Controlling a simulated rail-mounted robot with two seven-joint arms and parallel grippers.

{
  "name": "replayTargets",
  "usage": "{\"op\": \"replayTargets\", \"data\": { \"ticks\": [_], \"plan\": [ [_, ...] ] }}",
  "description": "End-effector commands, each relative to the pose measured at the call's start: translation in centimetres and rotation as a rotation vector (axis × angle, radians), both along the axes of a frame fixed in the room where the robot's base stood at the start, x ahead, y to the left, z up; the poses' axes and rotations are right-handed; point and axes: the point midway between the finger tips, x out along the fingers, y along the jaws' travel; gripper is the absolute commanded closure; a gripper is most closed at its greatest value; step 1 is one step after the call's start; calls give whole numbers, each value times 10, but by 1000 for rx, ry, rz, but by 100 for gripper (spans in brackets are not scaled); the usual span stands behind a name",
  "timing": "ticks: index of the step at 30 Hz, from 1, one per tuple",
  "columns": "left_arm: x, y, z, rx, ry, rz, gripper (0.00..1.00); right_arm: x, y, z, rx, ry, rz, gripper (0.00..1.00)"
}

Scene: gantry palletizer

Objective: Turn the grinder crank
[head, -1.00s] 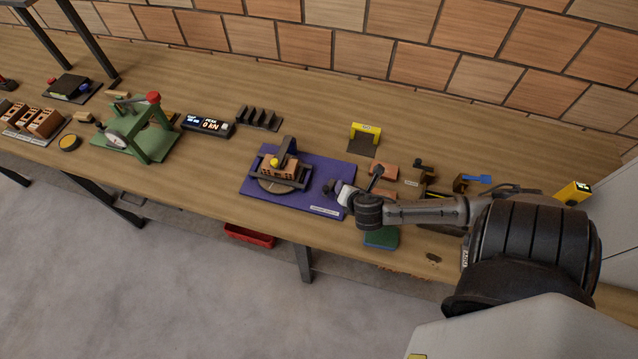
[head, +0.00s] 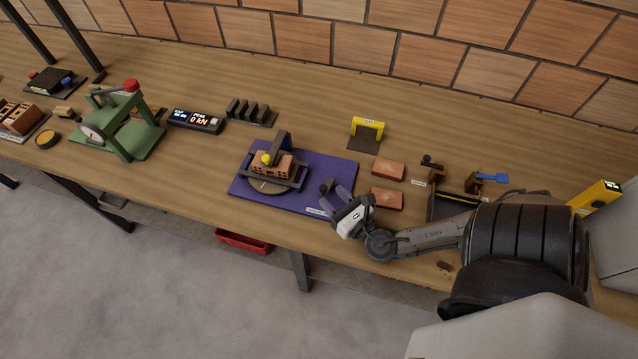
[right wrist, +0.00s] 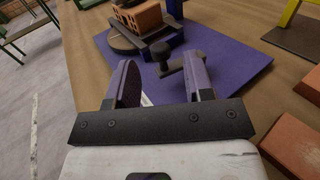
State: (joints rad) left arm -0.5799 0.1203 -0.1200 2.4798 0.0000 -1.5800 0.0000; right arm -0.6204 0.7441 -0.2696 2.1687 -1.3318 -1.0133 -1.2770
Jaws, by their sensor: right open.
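The grinder is a purple base plate (head: 303,170) with a round disc (head: 262,187) and an orange brick (head: 287,163) in a dark frame with a yellow knob (head: 267,159). The dark crank knob (head: 326,186) stands upright near the plate's right front part. It also shows in the right wrist view (right wrist: 161,56), with a short arm running right. My right gripper (head: 337,200) is open and empty at the plate's front right corner. In the right wrist view the knob appears between the fingers, near the tips; I cannot tell whether they touch it. My left gripper is out of view.
Two reddish blocks (head: 388,170) lie right of the plate, near a yellow arch (head: 367,130). A dark fixture (head: 455,205) stands farther right.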

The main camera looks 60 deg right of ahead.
Motion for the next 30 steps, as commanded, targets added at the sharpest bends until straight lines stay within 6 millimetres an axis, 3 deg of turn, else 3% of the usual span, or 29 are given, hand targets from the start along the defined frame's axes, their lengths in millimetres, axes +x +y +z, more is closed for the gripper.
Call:
{"op": "replayTargets", "data": {
  "ticks": [12, 26, 30],
  "plan": [
    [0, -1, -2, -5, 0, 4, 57, 48, -20, 0, 0, -1, -1, 52],
    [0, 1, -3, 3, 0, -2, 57, 56, -24, 0, 1, 1, -1, 52],
    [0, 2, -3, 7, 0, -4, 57, 56, -24, 0, 1, 1, -1, 66]
  ]
}}
